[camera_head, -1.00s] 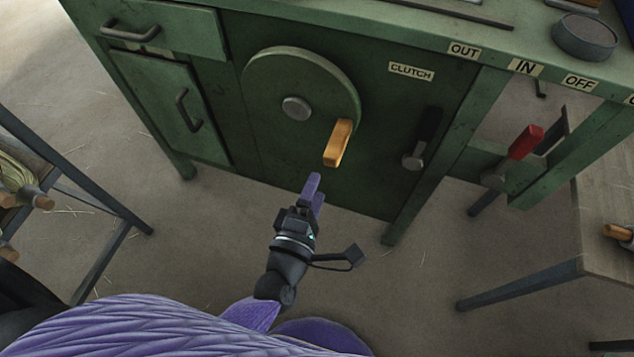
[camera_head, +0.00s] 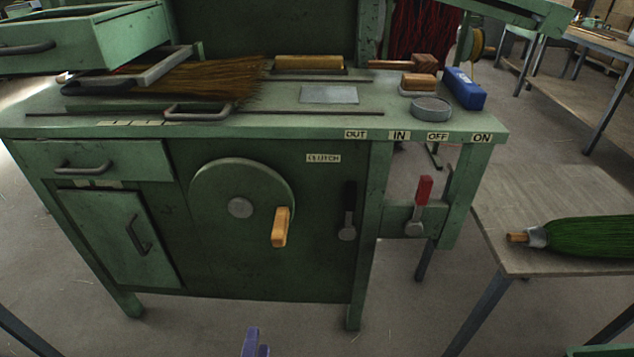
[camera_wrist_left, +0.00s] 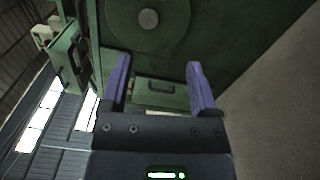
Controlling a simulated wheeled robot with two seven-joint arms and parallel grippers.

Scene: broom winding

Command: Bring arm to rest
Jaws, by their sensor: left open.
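My left gripper (camera_head: 256,345) shows only its purple fingertips at the bottom edge of the head view, below the green winding machine. In the left wrist view its two fingers (camera_wrist_left: 160,85) are apart with nothing between them. The machine's round crank disc (camera_head: 240,190) with an orange handle (camera_head: 281,227) is above the fingertips in the head view, apart from them. The disc also shows at the top of the left wrist view (camera_wrist_left: 148,40). The rest of the left arm is out of the head view. My right gripper is in neither view.
A black clutch lever (camera_head: 350,210) and a red-handled lever (camera_head: 421,200) are on the machine's right. A broom head of brown bristles (camera_head: 200,80) lies on the machine top. A green broom (camera_head: 590,238) lies on a side table (camera_head: 510,250) at right. Floor in front is clear.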

